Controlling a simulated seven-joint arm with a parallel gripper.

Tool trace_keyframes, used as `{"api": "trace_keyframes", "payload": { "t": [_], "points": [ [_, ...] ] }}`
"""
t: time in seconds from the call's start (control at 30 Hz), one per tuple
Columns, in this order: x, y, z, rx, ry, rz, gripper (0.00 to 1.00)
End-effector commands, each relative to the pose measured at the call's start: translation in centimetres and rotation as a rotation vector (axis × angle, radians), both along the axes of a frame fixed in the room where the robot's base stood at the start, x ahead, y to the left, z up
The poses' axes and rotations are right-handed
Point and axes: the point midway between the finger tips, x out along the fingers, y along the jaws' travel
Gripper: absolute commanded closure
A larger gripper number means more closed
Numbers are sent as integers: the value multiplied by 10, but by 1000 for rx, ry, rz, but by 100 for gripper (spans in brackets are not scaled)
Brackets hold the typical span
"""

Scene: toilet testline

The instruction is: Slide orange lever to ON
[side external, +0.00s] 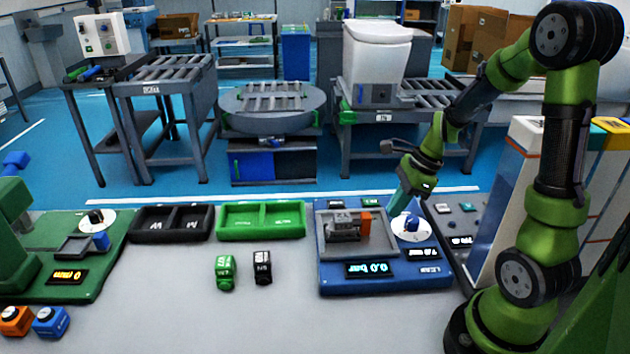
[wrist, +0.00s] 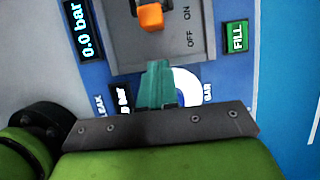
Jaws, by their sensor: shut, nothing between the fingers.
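The orange lever (side external: 366,218) stands up from a grey recessed plate (side external: 325,250) on the blue test panel (side external: 330,282). In the wrist view the lever (wrist: 151,18) is an orange block at the top, left of the ON and OFF labels. I cannot tell its exact setting. My gripper (side external: 398,205) is shut and empty, with teal fingers pointing down over the panel, right of the lever and apart from it. In the wrist view the fingertips (wrist: 158,66) are below the lever, and they partly hide a white dial (wrist: 188,88).
The panel's display (side external: 367,268) reads 0.0 bar. A green FILL label (wrist: 236,36) is right of the plate. A green block (side external: 225,272) and a black block (side external: 262,267) stand left of the panel. A green tray (side external: 260,236) and a black tray (side external: 172,236) lie behind them.

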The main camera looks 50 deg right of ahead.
Motion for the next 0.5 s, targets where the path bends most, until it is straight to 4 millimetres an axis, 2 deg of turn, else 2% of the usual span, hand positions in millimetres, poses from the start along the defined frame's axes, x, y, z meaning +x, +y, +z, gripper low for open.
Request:
{"api": "trace_keyframes", "payload": {
  "t": [0.1,0.3,0.5],
  "points": [
    [-8,-9,29,-5,-8,-1,100],
    [-19,-20,68,-4,-6,-2,100],
    [-26,-26,89,0,-2,-2,100]
  ]
}}
